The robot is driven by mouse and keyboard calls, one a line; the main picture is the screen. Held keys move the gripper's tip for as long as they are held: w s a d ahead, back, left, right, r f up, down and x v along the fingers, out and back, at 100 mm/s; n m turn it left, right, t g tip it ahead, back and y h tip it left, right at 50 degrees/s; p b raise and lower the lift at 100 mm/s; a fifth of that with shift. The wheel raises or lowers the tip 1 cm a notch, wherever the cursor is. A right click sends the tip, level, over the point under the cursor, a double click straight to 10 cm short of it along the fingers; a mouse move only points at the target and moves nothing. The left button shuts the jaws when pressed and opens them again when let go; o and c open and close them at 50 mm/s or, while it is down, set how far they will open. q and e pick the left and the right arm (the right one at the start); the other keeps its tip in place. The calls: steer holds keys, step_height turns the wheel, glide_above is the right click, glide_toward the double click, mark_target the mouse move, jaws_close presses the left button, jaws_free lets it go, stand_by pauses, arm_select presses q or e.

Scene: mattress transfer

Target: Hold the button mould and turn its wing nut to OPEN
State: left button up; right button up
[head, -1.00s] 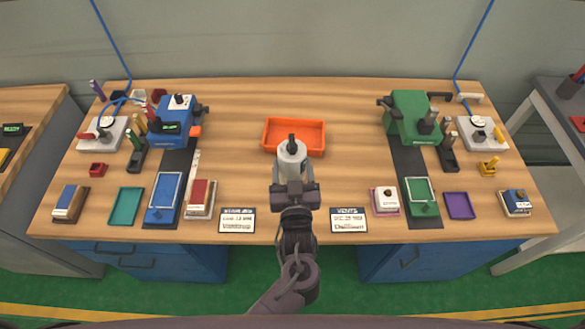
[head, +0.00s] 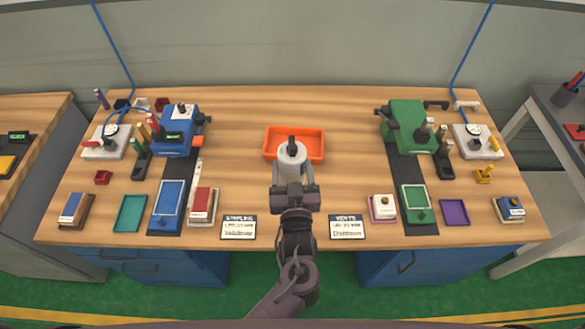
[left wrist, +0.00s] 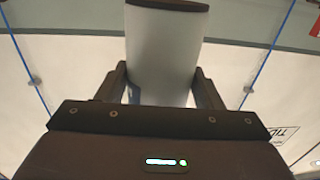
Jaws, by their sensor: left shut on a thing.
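A pale grey cylinder (head: 291,156), which looks like the button mould, is between the fingers of my left gripper (head: 291,172) over the middle of the bench. A small dark piece (head: 292,141), perhaps the wing nut, stands on its top. Its turn position and any OPEN mark are too small to read. In the left wrist view the cylinder (left wrist: 163,50) is between the two dark fingers of the left gripper (left wrist: 160,88), with a dark band at its top edge. The left gripper is shut on it. My right gripper is not in view.
An orange tray (head: 312,155) lies just behind the cylinder. A blue machine (head: 178,140) stands left and a green machine (head: 408,125) right, with small trays and blocks in front of them. Two labels (head: 238,227) (head: 347,227) lie at the front edge. Bare wood lies either side of the gripper.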

mark_target(292, 178)
arm_select(q)
steer(key=shift+f+b, duration=0.45)
steer(key=shift+f, duration=0.1)
steer(key=shift+f+b, duration=0.9)
steer(key=shift+f, duration=0.15)
steer(key=shift+f+b, duration=1.1)
steer(key=shift+f, duration=0.3)
